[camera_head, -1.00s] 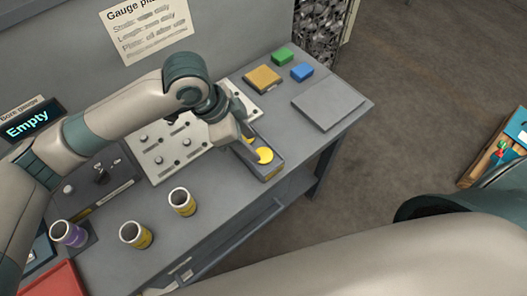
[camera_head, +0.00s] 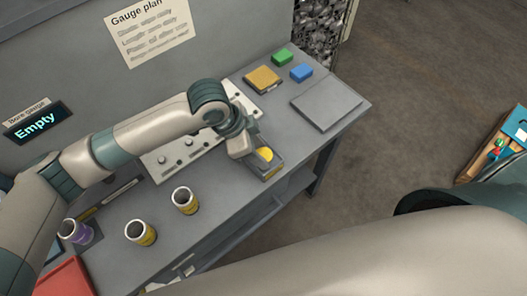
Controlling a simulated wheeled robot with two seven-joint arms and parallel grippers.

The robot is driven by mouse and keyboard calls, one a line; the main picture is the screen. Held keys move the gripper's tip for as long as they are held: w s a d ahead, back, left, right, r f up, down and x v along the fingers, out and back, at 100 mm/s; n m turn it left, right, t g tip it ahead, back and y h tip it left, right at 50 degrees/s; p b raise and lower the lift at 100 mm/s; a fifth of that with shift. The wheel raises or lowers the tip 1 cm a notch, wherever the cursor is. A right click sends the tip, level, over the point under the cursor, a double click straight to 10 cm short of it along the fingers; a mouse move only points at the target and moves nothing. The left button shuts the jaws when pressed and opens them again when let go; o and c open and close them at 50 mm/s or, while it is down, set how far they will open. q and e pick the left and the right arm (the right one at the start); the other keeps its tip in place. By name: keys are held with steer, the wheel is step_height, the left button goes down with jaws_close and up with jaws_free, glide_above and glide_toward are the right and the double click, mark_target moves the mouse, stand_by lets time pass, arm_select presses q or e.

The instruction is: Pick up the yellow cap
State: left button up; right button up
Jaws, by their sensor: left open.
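A yellow cap (camera_head: 265,154) lies in a small dark grey tray (camera_head: 271,174) on the grey workbench. My left gripper (camera_head: 250,157) is at the tray, pointing down beside the cap on its left. The left gripper is open, and its fingers hide part of the tray. I cannot tell whether a finger touches the cap. My right gripper is not in view.
A red tray (camera_head: 66,278) is at lower left.

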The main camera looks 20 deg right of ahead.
arm_select(q)
steer(key=shift+f, duration=0.15)
stand_by(0.3)
steer(key=c, duration=0.7)
